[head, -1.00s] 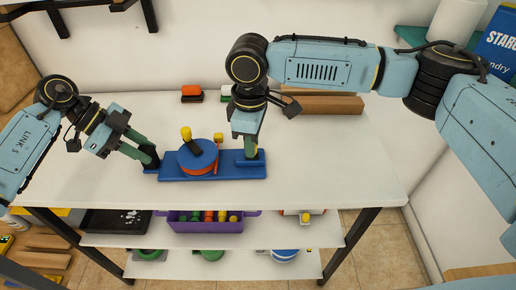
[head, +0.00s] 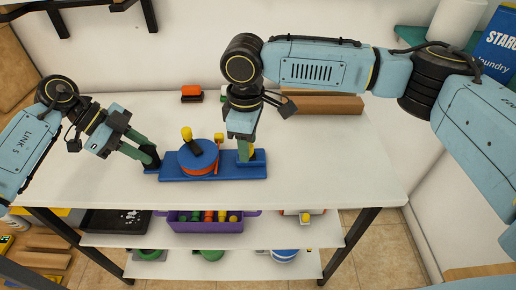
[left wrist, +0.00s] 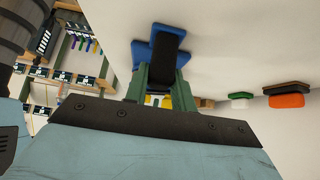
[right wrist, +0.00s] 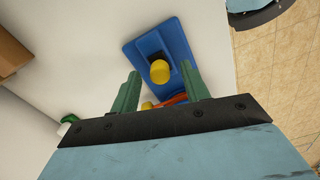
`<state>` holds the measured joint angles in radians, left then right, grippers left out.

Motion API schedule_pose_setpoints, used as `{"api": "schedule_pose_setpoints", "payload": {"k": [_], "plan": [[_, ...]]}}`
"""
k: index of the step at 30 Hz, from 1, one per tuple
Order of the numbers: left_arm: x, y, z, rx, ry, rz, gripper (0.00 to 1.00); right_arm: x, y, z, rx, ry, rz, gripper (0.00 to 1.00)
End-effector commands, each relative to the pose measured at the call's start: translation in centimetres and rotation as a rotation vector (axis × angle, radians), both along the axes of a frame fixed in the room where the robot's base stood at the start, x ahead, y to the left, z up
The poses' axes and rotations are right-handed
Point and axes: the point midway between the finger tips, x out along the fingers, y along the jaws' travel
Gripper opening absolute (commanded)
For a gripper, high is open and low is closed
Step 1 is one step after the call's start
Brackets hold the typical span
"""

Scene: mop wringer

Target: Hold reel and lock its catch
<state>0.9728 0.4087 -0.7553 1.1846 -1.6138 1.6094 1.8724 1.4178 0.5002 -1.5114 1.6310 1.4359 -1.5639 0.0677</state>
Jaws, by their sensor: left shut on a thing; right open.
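The reel (head: 198,157) has a blue top over an orange-red body and a yellow-topped black crank. It sits on a long blue base (head: 225,172). My left gripper (head: 150,158) is shut on the black handle at the base's left end; the handle also shows in the left wrist view (left wrist: 168,45). An orange piece with a yellowish top (head: 219,140) stands beside the reel. My right gripper (head: 247,155) is open over the base's right end. In the right wrist view, a yellow knob (right wrist: 160,72) on a black part lies between its fingers, apparently untouched. I cannot tell which piece is the catch.
A red-orange and black block (head: 191,93) and brown blocks (head: 325,104) lie at the table's back. A purple bin (head: 205,225) of coloured pieces is on the shelf below. The white tabletop is clear in front and to the right.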

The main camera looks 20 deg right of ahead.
Motion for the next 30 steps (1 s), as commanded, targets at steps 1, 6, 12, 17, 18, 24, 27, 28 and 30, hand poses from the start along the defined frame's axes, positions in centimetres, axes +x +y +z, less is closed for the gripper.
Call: {"api": "schedule_pose_setpoints", "payload": {"k": [1,6,12,17,18,24,27,28,30], "plan": [[0.0,0.0,0.1,-0.002,0.000,0.001,0.00,0.0,0.0,0.2,0.000,0.000,-0.001,0.46],[0.0,0.0,0.1,-0.001,-0.001,0.002,0.00,0.1,0.0,2.1,0.001,-0.002,-0.001,0.46],[0.0,0.1,0.1,-0.001,-0.001,0.002,0.00,0.0,0.0,6.5,0.002,-0.002,0.000,0.46],[0.1,0.1,0.1,-0.001,-0.001,0.002,0.00,0.0,0.0,9.5,0.001,-0.002,0.001,0.46],[0.1,0.1,0.1,-0.001,-0.001,0.002,0.00,0.0,0.1,10.2,0.002,-0.002,0.001,0.46],[0.1,0.1,0.1,0.000,-0.001,0.002,0.00,0.0,0.0,11.9,0.001,0.000,0.000,0.46],[0.1,0.1,0.1,0.000,-0.001,0.002,0.00,0.0,0.0,12.0,0.001,0.000,0.000,0.46],[0.1,0.1,0.1,0.000,-0.001,0.002,0.00,0.0,0.0,12.1,0.001,0.000,0.000,0.46],[0.1,0.1,0.1,0.000,-0.001,0.002,0.00,0.0,0.0,12.0,0.001,0.000,0.000,0.46]]}}
